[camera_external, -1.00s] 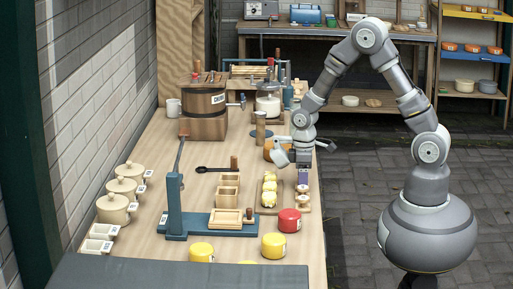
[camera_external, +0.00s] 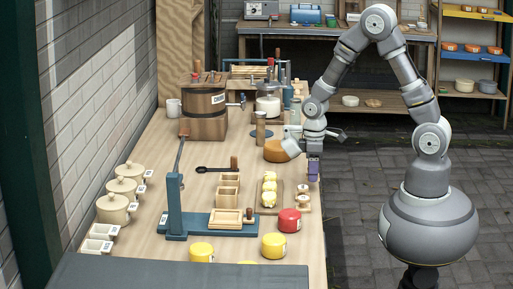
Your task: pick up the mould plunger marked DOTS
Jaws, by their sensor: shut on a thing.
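Yellow butter-like lumps (camera_external: 269,190) lie on a board left of the plungers. A red tub (camera_external: 289,220) and yellow tubs (camera_external: 273,245) stand nearer the front. A blue press (camera_external: 175,205) stands left.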

